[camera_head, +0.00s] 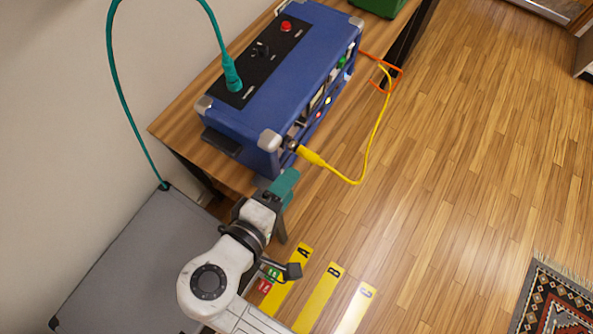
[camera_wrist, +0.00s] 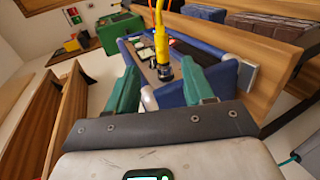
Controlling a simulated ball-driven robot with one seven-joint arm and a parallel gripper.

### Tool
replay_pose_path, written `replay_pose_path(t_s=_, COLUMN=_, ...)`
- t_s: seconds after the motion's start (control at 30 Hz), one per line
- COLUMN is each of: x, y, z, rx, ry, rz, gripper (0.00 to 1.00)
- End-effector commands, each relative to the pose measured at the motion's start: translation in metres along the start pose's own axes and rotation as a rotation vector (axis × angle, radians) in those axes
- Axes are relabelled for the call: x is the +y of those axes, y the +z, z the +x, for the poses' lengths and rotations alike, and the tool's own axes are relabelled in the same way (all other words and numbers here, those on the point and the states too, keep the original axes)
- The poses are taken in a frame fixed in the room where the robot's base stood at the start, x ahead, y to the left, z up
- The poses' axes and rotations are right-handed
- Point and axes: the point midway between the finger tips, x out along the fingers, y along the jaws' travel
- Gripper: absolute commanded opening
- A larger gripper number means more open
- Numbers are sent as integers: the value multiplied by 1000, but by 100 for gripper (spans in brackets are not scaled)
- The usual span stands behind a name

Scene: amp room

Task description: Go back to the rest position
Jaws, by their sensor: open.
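My gripper (camera_head: 284,188) is open and empty, its teal fingers just below the front corner of the blue amp (camera_head: 318,48) in the head view. In the wrist view my gripper (camera_wrist: 160,84) has its fingers spread apart. The yellow plug (camera_head: 309,155) sits in a socket on the amp's end, with its cable looping out to the right. In the wrist view the yellow plug (camera_wrist: 161,42) appears upright beyond and between the fingertips. The head view shows a small gap between plug and fingers. My arm is partly folded at the bottom of the head view.
The amp stands on a wooden bench (camera_head: 183,118). A teal cable (camera_head: 112,63) arches from the amp's top to a grey cabinet (camera_head: 130,265) at left. The wooden floor (camera_head: 470,150) at right is mostly clear, with a rug (camera_head: 550,300).

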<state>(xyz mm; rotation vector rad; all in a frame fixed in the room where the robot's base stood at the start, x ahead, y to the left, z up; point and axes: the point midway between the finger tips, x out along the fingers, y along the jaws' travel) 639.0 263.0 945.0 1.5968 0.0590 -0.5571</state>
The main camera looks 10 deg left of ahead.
Motion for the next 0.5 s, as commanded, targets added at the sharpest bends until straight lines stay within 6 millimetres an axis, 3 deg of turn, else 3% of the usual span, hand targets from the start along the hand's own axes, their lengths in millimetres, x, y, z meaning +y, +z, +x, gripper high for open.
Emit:
replay_pose_path(t_s=0.13, x=0, y=0, z=-14, rx=0, ry=0, rz=1, gripper=52)
replay_pose_path(t_s=0.37, x=0, y=0, z=-19, rx=-1, ry=0, rz=1, gripper=52)
replay_pose_path(t_s=0.5, x=-7, y=33, z=14, rx=-87, ry=-101, rz=56, gripper=52)
